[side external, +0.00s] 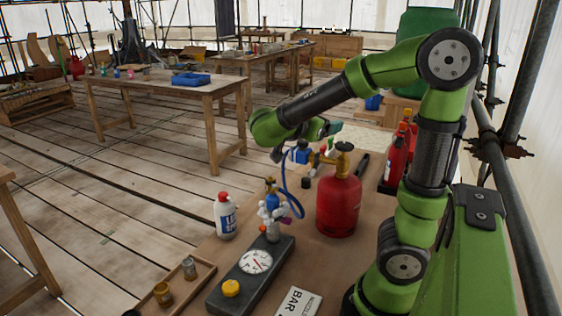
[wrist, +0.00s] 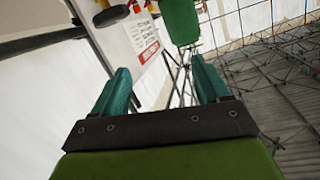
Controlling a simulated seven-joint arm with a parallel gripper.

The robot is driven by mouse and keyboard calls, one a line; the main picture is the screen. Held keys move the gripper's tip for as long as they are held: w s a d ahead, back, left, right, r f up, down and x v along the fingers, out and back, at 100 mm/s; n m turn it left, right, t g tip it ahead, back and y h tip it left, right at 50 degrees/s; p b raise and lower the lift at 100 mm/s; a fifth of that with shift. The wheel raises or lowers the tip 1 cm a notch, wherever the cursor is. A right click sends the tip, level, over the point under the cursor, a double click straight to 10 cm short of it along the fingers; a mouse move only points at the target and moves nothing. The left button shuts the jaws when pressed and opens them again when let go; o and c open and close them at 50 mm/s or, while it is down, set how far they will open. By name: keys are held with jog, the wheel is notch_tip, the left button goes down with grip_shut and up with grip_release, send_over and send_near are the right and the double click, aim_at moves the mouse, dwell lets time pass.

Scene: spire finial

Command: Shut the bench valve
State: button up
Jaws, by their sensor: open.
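A small valve assembly (side external: 272,205) with blue and white parts and a brass-coloured top stands at the far end of a dark gauge block (side external: 248,278) on the bench. A blue hose (side external: 291,195) curves from it towards a red gas bottle (side external: 339,203) with a brass fitting on top. Which of these fittings is the bench valve I cannot tell, nor whether it is open. My gripper (side external: 330,128) is above and behind the bottle, apart from it. In the wrist view its two teal fingers (wrist: 160,68) are spread wide with nothing between them.
A white bottle with a red cap (side external: 225,215) stands left of the valve assembly. A wooden tray with small jars (side external: 172,290) and a label card (side external: 298,302) lie near the front. Red extinguishers (side external: 397,158) stand at right. Scaffold poles (side external: 505,200) border the right side.

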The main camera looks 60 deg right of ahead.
notch_tip(320, 180, up, 2)
jog(key=s+g+h, duration=0.1)
jog(key=s+g, duration=0.2)
send_near(350, 143)
jog(key=d, duration=0.3)
jog(key=shift+g, duration=0.4)
jog(key=x, duration=0.7)
jog(key=shift+s+d+f, duration=0.2)
jog(key=c, duration=0.9)
jog(key=shift+s+a+m+g+y, duration=0.1)
jog(key=shift+m+g+y, duration=0.55)
jog(key=shift+g, duration=0.4)
jog(key=shift+s+a+m+g+y, duration=0.1)
jog(key=shift+m+g+y, duration=0.35)
jog(key=shift+m+g, duration=0.5)
jog(key=shift+c, duration=0.2)
